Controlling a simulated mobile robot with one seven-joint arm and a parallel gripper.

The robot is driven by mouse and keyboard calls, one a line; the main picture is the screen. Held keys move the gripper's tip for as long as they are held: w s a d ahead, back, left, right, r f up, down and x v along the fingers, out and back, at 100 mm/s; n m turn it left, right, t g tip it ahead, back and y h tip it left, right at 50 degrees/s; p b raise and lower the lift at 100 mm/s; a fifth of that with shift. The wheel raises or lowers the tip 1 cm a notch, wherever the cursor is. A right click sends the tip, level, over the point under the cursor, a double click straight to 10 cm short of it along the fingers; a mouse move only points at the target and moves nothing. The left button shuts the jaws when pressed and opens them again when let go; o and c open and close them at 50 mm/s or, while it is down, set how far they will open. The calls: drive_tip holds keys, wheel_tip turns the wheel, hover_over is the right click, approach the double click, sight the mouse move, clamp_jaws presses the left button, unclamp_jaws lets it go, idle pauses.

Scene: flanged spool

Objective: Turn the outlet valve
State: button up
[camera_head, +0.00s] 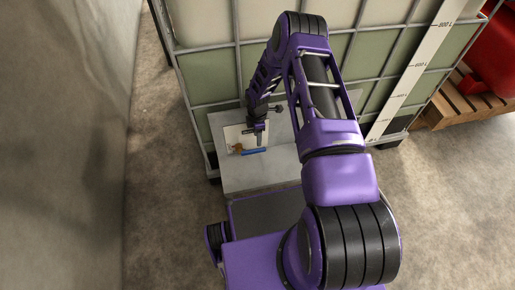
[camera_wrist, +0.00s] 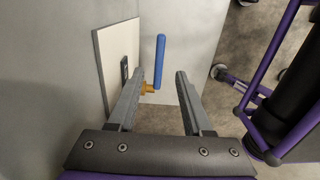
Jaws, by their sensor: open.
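The outlet valve has a blue lever handle (camera_wrist: 160,60) and a brass-coloured body (camera_wrist: 147,89), beside a pale plate (camera_wrist: 118,62). In the head view the blue handle (camera_head: 254,151) lies roughly level across the picture, with the brass part (camera_head: 238,147) at its left end. My gripper (camera_wrist: 161,76) is open, and in the wrist view the handle shows in the gap between its fingers, nearer the left one. The left finger partly hides the brass body. I cannot tell whether a finger touches the handle. In the head view my gripper (camera_head: 261,138) is small and just above the handle.
A caged tank (camera_head: 205,75) with a metal frame and a volume scale (camera_head: 418,60) stands behind the valve. A grey sheet surface (camera_head: 255,175) lies below the plate. A red object (camera_head: 495,60) rests on a wooden pallet (camera_head: 460,103) at right. Concrete floor (camera_head: 165,200) is clear at left.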

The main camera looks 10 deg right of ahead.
sight(258, 149)
wheel_tip(258, 149, down, 8)
drive_tip(key=shift+f+b, duration=0.2)
drive_tip(key=shift+b, duration=0.4)
clamp_jaws()
idle(1.1)
